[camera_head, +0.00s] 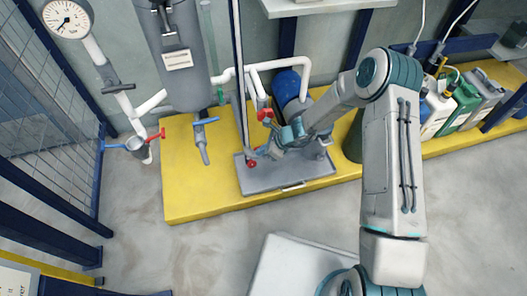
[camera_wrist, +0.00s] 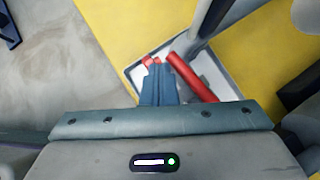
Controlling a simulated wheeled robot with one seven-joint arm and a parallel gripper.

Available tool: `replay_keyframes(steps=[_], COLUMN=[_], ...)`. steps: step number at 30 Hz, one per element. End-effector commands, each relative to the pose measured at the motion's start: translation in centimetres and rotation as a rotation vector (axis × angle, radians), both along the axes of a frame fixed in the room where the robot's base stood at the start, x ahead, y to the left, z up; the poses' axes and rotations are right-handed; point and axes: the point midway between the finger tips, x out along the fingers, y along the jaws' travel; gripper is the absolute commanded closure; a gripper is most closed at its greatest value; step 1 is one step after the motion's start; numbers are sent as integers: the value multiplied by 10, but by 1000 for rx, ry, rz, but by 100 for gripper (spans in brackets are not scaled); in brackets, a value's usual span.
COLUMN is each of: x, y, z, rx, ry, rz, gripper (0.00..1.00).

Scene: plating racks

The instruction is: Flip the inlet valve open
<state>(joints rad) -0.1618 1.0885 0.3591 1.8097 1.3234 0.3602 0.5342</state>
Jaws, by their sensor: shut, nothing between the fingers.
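My gripper (camera_wrist: 158,70) is shut and empty, with its blue-grey fingers together in the wrist view. A red bar-shaped handle (camera_wrist: 195,77) runs slantwise just right of the fingers; I cannot tell whether they touch. Small red parts also show at the fingertips. In the head view my gripper is low over the grey pump tray (camera_head: 285,184), close to the pipework. A red valve handle (camera_head: 264,114) is on the white pipe beside it, and a red round part (camera_head: 252,163) is near the tray's left edge. No visible label identifies the inlet valve.
The tray stands on a yellow platform (camera_head: 190,204). A grey tank (camera_head: 177,60) with a blue-handled valve (camera_head: 206,121) is to the left. A pipe with a gauge (camera_head: 68,19) stands farther left. Jerrycans (camera_head: 468,100) stand at right. A blue motor (camera_head: 287,86) is behind my gripper.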

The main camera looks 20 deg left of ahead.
Motion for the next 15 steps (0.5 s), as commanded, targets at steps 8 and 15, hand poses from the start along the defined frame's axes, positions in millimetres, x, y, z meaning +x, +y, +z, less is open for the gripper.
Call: replay_keyframes(steps=[8, 15], x=[2, -4], y=[-3, -7], z=[0, 14], rx=[-1, 0], ry=[-1, -1], rz=[-6, -1], gripper=[100, 100])
